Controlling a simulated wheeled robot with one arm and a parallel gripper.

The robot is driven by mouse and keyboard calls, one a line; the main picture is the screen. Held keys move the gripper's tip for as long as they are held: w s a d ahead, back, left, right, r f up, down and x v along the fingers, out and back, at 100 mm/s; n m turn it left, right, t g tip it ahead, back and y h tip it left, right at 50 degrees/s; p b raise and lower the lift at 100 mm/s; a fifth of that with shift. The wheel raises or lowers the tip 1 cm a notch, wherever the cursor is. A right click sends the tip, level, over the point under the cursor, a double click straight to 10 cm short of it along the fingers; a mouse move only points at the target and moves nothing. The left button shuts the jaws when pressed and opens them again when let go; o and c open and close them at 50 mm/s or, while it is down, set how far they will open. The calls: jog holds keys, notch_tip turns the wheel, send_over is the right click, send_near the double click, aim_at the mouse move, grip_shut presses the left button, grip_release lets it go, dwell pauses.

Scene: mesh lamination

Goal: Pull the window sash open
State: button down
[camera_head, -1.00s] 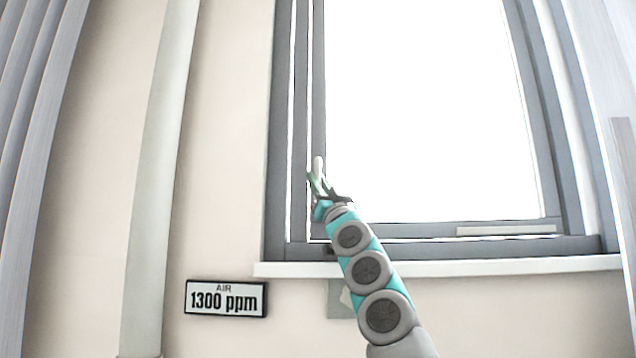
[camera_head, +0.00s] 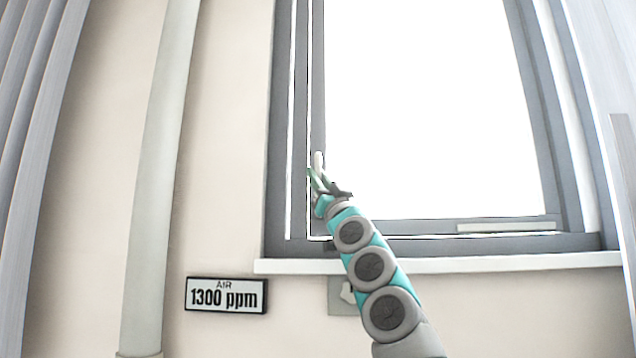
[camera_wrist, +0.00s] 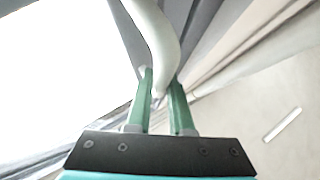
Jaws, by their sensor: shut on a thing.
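The grey window sash (camera_head: 318,75) stands in its grey frame, with a thin bright gap along its left side and bottom. A white handle (camera_head: 318,160) is on the sash's left side. My gripper (camera_head: 316,180) is at this handle. In the wrist view, the handle (camera_wrist: 155,40) runs down between the two green fingers of my gripper (camera_wrist: 160,90), which are shut on it. The exact contact at the fingertips is partly hidden by the handle.
A white sill (camera_head: 480,265) runs below the window. An air sign (camera_head: 226,295) reading 1300 ppm is on the wall at lower left. A pale pipe (camera_head: 160,180) stands left of it. Grey curtains (camera_head: 30,130) hang at the far left.

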jog(key=s+d+n+g+y+b, duration=0.2)
jog(key=s+d+g+y+b, duration=0.15)
jog(key=s, duration=0.45)
jog(key=s+d+n+g+y+b, duration=0.2)
jog(key=s+g+b, duration=0.15)
jog(key=s, duration=0.55)
jog(key=s+d+n+g+y+b, duration=0.1)
jog(key=s+d+g+y+b, duration=0.2)
jog(key=s, duration=0.5)
jog(key=s+d+n+g+y+p, duration=0.1)
jog(key=s+d+n+g+y, duration=0.2)
jog(key=s+d+g, duration=0.9)
jog(key=shift+s+d+n+g+y, duration=0.35)
jog(key=shift+s+d+n, duration=1.35)
jog(key=shift+s+d, duration=2.55)
jog(key=shift+w+d, duration=0.1)
jog(key=shift+w, duration=0.05)
jog(key=c, duration=0.8)
grip_release()
